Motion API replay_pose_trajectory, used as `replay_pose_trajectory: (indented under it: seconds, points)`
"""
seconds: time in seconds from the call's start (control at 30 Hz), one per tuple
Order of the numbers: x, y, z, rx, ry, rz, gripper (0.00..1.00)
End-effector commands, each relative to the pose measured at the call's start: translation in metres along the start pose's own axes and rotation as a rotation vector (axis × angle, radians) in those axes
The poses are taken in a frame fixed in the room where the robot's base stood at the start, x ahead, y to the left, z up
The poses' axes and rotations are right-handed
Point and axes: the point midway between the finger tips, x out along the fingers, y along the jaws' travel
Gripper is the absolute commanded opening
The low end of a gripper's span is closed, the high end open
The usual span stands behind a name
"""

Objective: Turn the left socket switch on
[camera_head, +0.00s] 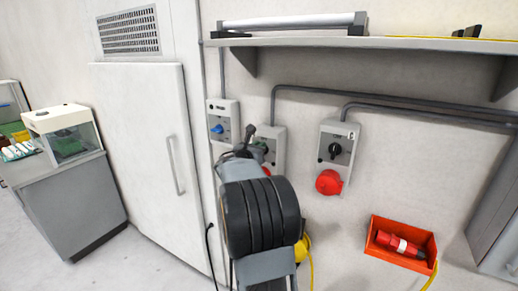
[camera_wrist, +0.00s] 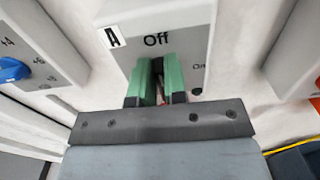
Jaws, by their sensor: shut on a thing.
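The left socket (camera_head: 278,141) is a grey wall box, mostly hidden behind my arm in the head view, with a bit of red low on it. In the wrist view its face (camera_wrist: 195,42) carries an "A" label, "Off" at the top and "On" at the right. My gripper (camera_wrist: 160,68) has two green fingers upright below "Off", shut on the dark switch knob (camera_wrist: 158,66), of which only a sliver shows between them. The fingers point up towards "Off". In the head view my gripper (camera_head: 261,147) is at the box front.
The right socket (camera_head: 338,140) has a black knob and red outlet. A box with a blue knob (camera_head: 220,130) is at the left. A shelf (camera_head: 400,43) hangs above. An orange bin (camera_head: 385,252) with a red plug is at lower right. A white door (camera_head: 140,150) stands left.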

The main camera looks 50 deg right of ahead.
Motion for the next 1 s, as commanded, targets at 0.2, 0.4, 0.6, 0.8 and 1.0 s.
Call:
replay_pose_trajectory:
  seconds: [0.2, 0.4, 0.6, 0.8, 1.0]
  points:
    - [0.000, -0.002, -0.005, 0.084, -0.003, 0.000, 0.00]
    - [0.000, -0.006, -0.009, 0.244, -0.004, 0.000, 0.00]
    - [0.000, -0.010, -0.011, 0.434, -0.004, 0.000, 0.00]
    - [0.000, -0.014, -0.012, 0.624, -0.004, 0.001, 0.00]
    - [0.000, -0.017, -0.015, 0.813, -0.003, 0.001, 0.00]
